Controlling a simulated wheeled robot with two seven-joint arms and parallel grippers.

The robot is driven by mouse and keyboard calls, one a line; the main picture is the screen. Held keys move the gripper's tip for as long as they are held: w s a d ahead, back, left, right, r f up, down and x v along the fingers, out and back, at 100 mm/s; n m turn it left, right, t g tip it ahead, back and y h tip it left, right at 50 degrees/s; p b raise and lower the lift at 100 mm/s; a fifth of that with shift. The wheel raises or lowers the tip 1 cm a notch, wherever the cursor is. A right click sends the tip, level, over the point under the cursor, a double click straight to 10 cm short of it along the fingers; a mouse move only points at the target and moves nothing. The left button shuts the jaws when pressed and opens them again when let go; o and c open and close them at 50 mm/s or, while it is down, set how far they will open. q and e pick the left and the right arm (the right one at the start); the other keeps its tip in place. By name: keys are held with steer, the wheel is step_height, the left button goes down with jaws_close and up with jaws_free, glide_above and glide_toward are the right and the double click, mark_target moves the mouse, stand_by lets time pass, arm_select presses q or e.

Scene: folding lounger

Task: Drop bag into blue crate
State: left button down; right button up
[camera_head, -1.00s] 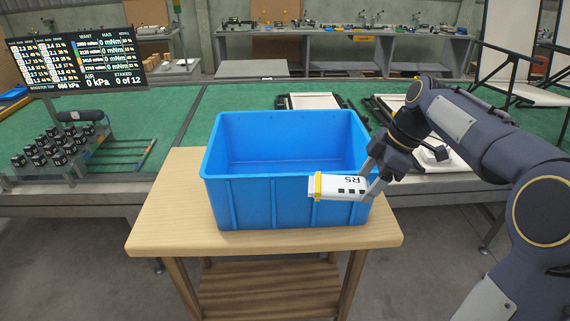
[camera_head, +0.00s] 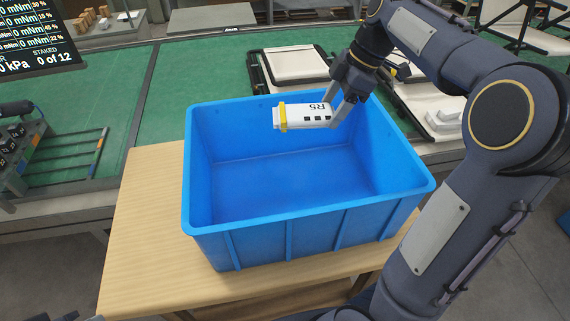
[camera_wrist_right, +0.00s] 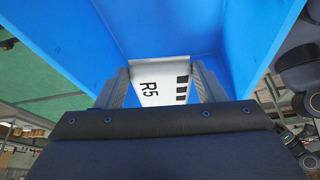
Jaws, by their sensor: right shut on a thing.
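The bag (camera_head: 304,115) is white with a yellow band, black squares and the marking R5. My right gripper (camera_head: 338,108) is shut on its right end and holds it tilted slightly, over the blue crate's opening. The blue crate (camera_head: 290,222) is open and looks empty; its floor shows below the bag. In the right wrist view the bag (camera_wrist_right: 160,82) sits between the two fingers, with the crate's blue walls (camera_wrist_right: 90,45) around it. My left gripper is not in view.
The crate stands on a wooden table (camera_head: 140,235) with bare top at its left. Behind is a green-topped bench (camera_head: 200,80) with white-padded frames (camera_head: 295,65). A rack of dark parts (camera_head: 20,150) is at left.

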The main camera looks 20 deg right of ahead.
steer(key=shift+w+f, duration=0.2)
steer(key=shift+f, duration=0.1)
steer(key=shift+s+f, duration=0.1)
steer(key=shift+f, duration=0.25)
step_height(320, 180, down, 5)
steer(key=shift+s+r+b, duration=0.15)
steer(key=shift+r+b, duration=0.05)
steer(key=shift+b, duration=0.75)
steer(key=o, duration=1.1)
